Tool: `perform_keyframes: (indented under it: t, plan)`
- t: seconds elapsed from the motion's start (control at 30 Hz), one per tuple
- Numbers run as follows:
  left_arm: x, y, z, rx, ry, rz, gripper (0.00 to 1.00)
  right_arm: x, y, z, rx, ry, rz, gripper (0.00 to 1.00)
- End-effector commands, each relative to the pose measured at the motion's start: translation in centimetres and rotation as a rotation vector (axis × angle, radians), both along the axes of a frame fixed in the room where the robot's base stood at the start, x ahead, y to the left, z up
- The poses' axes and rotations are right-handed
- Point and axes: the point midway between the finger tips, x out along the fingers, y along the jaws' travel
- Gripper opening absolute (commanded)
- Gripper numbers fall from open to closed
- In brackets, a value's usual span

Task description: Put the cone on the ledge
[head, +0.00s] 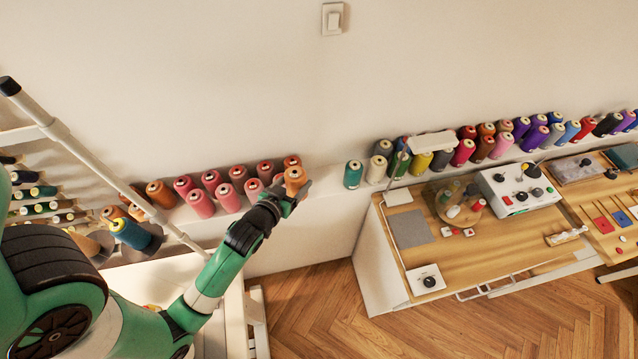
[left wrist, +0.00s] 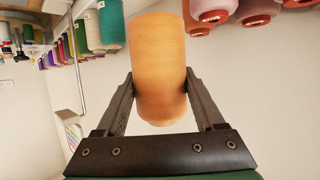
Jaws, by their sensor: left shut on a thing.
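An orange thread cone (head: 295,178) is held at the wall in the head view. My left gripper (head: 291,190) is shut on it. In the left wrist view the cone (left wrist: 160,70) stands between the two dark fingers, gripped near one end. The white ledge (head: 326,181) runs along the wall, with a bare stretch just right of the held cone. From these views I cannot tell whether the cone touches the ledge. My right gripper is not in view.
Pink and red cones (head: 229,197) stand on the ledge left of the gripper. A teal cone (head: 353,174) begins a long row to the right. A wooden-topped worktable (head: 450,262) with a machine (head: 517,190) stands at right. A white pole (head: 110,170) rises at left.

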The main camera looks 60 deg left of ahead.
Motion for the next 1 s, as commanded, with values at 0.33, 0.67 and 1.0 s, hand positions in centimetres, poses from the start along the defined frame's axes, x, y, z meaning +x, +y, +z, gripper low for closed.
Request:
perform_keyframes:
  t: [0.33,0.67,1.0]
  plan:
    - [7.7,4.5,-6.3,0.001,0.001,0.0,0.05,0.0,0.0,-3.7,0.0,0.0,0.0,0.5]
    - [9.4,5.5,-8.4,0.001,0.0,-0.001,0.05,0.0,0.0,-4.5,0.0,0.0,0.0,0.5]
    - [9.8,5.7,-11.8,0.002,-0.001,-0.001,0.05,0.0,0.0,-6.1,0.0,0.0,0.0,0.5]
